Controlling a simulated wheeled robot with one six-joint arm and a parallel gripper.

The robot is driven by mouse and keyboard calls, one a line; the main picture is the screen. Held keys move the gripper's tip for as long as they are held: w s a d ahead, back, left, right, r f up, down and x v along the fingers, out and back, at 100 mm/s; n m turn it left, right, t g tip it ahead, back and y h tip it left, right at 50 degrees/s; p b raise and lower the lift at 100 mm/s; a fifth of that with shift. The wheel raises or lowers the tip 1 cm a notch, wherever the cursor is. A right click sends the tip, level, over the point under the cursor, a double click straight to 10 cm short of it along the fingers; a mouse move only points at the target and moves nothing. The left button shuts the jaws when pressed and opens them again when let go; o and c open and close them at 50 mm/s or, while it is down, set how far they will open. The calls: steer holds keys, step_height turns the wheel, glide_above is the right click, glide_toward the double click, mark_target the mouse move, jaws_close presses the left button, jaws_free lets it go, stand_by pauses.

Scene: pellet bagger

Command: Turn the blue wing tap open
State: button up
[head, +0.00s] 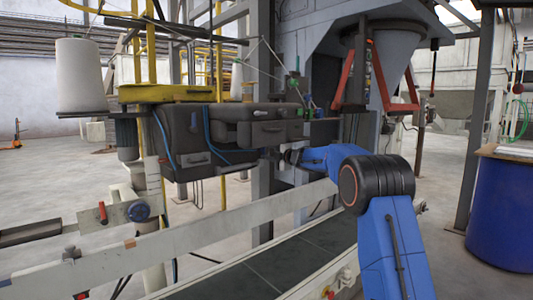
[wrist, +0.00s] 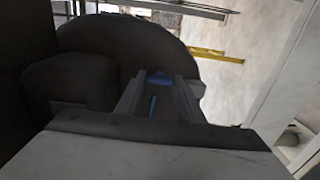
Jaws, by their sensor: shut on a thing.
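My gripper (head: 284,156) reaches left from my blue arm, beside the lower right of the dark sewing-head housing (head: 262,128). In the wrist view my gripper (wrist: 160,95) shows two grey fingers closed around a small blue part, which looks like the blue wing tap (wrist: 158,78). Only a little of its blue surface shows between the fingers. A large dark rounded body lies just behind it. In the head view I cannot make out the tap at the gripper, and its turn angle cannot be told.
A pale conveyor rail (head: 200,241) runs below my arm. A grey hopper (head: 398,52) with red arms stands above right. A blue drum (head: 502,215) stands at the far right. A white thread cone (head: 80,76) stands at upper left. Open floor lies behind.

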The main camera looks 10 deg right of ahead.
stand_by(0.3)
steer(key=o, duration=1.1)
steer(key=shift+c, duration=0.2)
steer(key=shift+s, duration=0.1)
steer(key=v, duration=1.7)
steer(key=shift+s+d, duration=0.15)
